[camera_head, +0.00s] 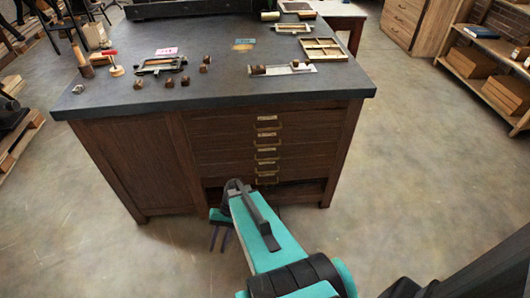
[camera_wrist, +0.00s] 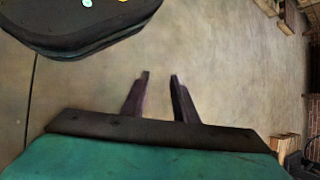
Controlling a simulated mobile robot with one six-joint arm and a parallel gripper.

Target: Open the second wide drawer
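The wooden cabinet under the dark worktop has a stack of several wide drawers, each with a brass handle and label, seen in the head view. The second wide drawer (camera_head: 222,141), counted from the top, looks shut, with its handle (camera_head: 266,142) in the middle. My gripper (camera_head: 218,246) hangs low in front of the cabinet, below and left of the handles, apart from them. In the wrist view my gripper (camera_wrist: 160,76) has two dark fingers apart, with only bare floor between them. No drawer shows in the wrist view.
The worktop (camera_head: 215,88) overhangs the drawers and carries small blocks, tools and a divided tray (camera_head: 324,48). An open space lies beneath the drawer stack. The floor (camera_head: 400,170) right of the cabinet is clear up to a wooden shelf (camera_head: 480,85).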

